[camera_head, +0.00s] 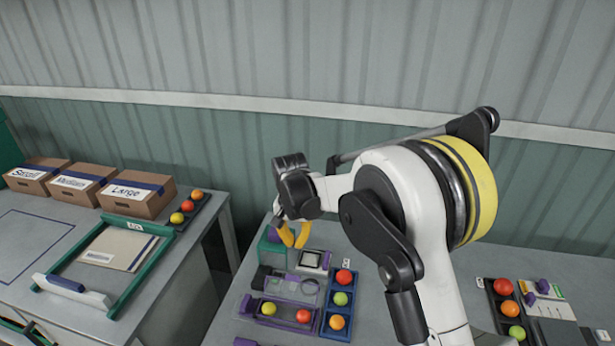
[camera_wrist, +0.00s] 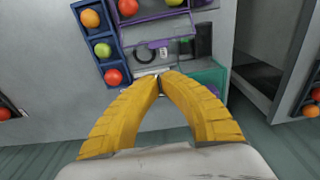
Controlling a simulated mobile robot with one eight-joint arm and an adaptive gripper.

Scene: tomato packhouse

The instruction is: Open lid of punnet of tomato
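The punnet appears to be the purple-edged tray (camera_head: 262,322) with a yellow and a red tomato in it, on the bench in the head view. A clear, purple-edged panel (camera_head: 292,280) stands behind it, probably its lid; I cannot tell exactly how it is hinged. The purple edging also shows at the top of the wrist view (camera_wrist: 155,17). My gripper (camera_head: 298,246) hangs behind the punnet, over the back of the bench items, apart from the tray. Its yellow fingers meet at the tips in the wrist view (camera_wrist: 160,76), with nothing visible held between them.
A blue tray (camera_head: 325,325) of tomatoes stands right of the punnet. A small white-and-dark device (camera_head: 313,260) and a green box (camera_head: 270,253) are near my gripper. Cardboard boxes (camera_head: 138,192) and a green frame (camera_head: 125,299) occupy the left bench. Another tomato tray (camera_head: 493,314) is at right.

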